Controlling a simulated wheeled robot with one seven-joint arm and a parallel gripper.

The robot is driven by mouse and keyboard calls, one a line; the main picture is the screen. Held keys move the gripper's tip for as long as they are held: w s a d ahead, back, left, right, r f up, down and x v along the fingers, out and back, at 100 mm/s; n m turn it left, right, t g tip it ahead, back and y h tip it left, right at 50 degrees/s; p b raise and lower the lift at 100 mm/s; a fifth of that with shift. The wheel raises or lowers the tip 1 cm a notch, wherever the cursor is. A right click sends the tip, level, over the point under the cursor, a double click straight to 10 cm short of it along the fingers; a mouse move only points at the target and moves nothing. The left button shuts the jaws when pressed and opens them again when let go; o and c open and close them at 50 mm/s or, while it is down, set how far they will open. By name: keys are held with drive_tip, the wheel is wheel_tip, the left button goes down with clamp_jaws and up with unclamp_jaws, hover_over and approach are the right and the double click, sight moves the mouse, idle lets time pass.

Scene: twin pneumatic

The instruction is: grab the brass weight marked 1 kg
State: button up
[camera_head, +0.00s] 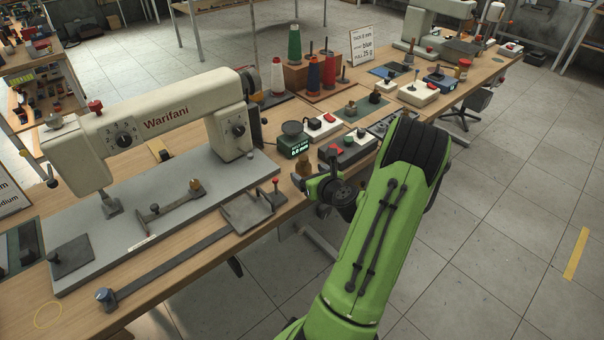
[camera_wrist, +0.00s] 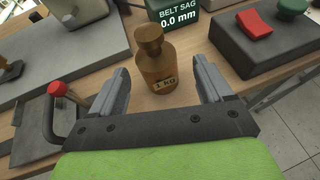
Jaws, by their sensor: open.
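The brass weight (camera_wrist: 154,62), marked 1 KG, stands upright on the wooden table in the wrist view. It has a rounded knob on top and a light label low on its body. My gripper (camera_wrist: 162,82) is open, with one finger on each side in the picture and the weight between and just beyond them. I see no contact with the fingers. In the head view the weight (camera_head: 304,170) shows partly at the table's edge, left of my green arm, and my gripper there is largely hidden by the arm.
A dark box reading BELT SAG 0.0 mm (camera_wrist: 181,16) stands close behind the weight. A grey control box with red and green buttons (camera_wrist: 265,42) is to the right. A red-knobbed lever (camera_wrist: 58,90) is at left. The large Warifani machine (camera_head: 165,118) fills the table's left side.

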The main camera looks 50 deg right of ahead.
sight(301, 166)
drive_tip(key=b+x, duration=0.1)
drive_tip(key=x, duration=0.5)
drive_tip(key=shift+a, duration=0.1)
drive_tip(key=shift+r, duration=0.1)
clamp_jaws()
drive_tip(key=shift+r, duration=0.25)
